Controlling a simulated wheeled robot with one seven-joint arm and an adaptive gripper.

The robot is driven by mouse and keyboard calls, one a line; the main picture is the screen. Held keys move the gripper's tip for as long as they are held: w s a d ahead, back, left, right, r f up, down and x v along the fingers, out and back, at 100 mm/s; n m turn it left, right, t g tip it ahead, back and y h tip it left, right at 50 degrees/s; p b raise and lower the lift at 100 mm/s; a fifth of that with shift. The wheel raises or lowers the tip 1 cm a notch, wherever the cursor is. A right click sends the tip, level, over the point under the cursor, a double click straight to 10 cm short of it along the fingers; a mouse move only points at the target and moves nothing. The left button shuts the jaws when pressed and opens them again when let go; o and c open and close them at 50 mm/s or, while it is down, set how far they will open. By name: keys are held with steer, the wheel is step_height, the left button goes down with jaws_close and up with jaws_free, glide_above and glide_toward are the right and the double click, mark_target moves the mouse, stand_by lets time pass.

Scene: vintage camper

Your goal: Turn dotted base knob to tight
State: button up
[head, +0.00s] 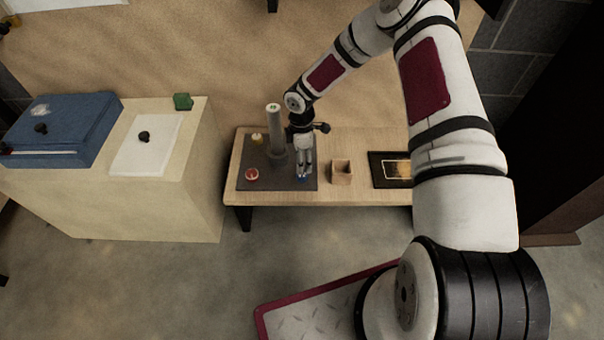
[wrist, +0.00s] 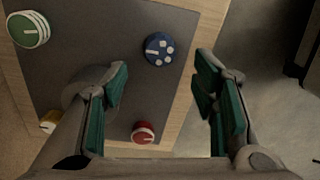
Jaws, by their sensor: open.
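The dotted knob (wrist: 158,49) is blue, with a white pointer bar and several white dots on its top. It sits on the dark grey base plate (wrist: 110,28), near its edge. In the wrist view the bar points left. In the head view only a bit of blue (head: 303,179) shows at my fingertips. My gripper (head: 304,174) points down over the knob; in the wrist view the gripper (wrist: 163,82) is open and empty, its fingers on either side of the knob's line. I cannot tell the height gap. No tight mark is readable.
A red knob (wrist: 143,133), a yellow knob (wrist: 50,121) and a green knob (wrist: 28,29) are nearby. A tall grey post (head: 276,130) rises left of my gripper. A small wooden box (head: 341,172) and dark framed panel (head: 390,170) stand to the right on the table.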

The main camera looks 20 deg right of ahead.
mark_target(302, 176)
step_height(302, 176, down, 6)
steer(key=shift+s+f+b, duration=0.15)
steer(key=shift+f+b, duration=0.1)
steer(key=shift+b, duration=0.65)
steer(key=c, duration=1.2)
